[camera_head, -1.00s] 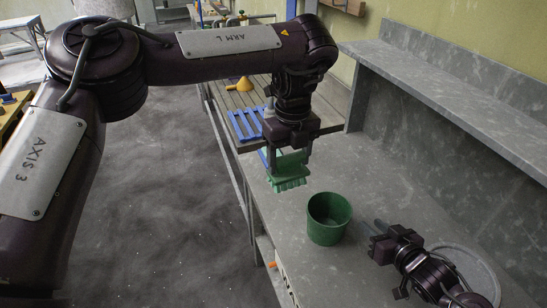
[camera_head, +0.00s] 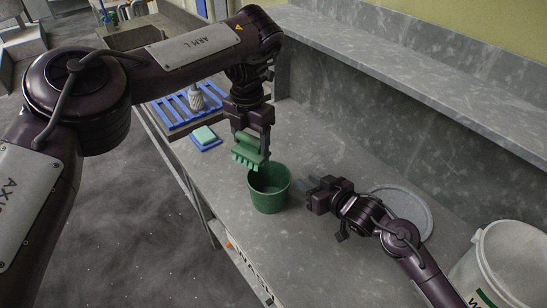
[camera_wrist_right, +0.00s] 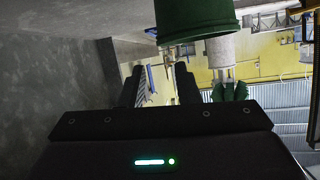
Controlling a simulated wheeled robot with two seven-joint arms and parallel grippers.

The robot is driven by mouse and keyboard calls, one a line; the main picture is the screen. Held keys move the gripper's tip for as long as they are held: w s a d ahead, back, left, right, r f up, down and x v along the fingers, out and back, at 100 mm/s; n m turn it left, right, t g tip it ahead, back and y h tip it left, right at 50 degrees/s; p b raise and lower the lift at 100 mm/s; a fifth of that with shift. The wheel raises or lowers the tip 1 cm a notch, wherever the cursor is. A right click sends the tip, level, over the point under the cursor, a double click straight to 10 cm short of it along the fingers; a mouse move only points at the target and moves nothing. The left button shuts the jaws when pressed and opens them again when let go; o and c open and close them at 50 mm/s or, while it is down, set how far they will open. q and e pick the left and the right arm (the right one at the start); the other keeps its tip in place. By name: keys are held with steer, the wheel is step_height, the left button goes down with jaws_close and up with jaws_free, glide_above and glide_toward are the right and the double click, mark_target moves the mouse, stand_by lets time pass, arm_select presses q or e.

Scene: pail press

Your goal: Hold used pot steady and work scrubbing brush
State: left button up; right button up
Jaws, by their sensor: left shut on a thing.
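The green used pot (camera_head: 270,196) stands upright and open on the grey counter; part of it shows at the top of the right wrist view (camera_wrist_right: 196,18). My left gripper (camera_head: 254,133) is shut on the green scrubbing brush (camera_head: 247,150) and holds it bristles down at the pot's far left rim. I cannot tell whether the bristles touch the rim. My right gripper (camera_head: 306,186) is just right of the pot, its fingers pointing towards it. In the right wrist view its two fingers (camera_wrist_right: 160,88) are apart with nothing between them.
A green sponge (camera_head: 204,134) on a small blue tray and a blue slatted rack (camera_head: 165,112) lie further back. A round grey disc (camera_head: 418,203) is behind my right arm. A white bucket (camera_head: 500,268) stands at right. A shelf (camera_head: 430,75) runs along the wall. The counter's left edge is near the pot.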

mark_target(288, 171)
steer(key=x, duration=1)
steer(key=shift+w+a+f, duration=0.1)
steer(key=shift+w, duration=0.05)
jaws_close()
stand_by(0.6)
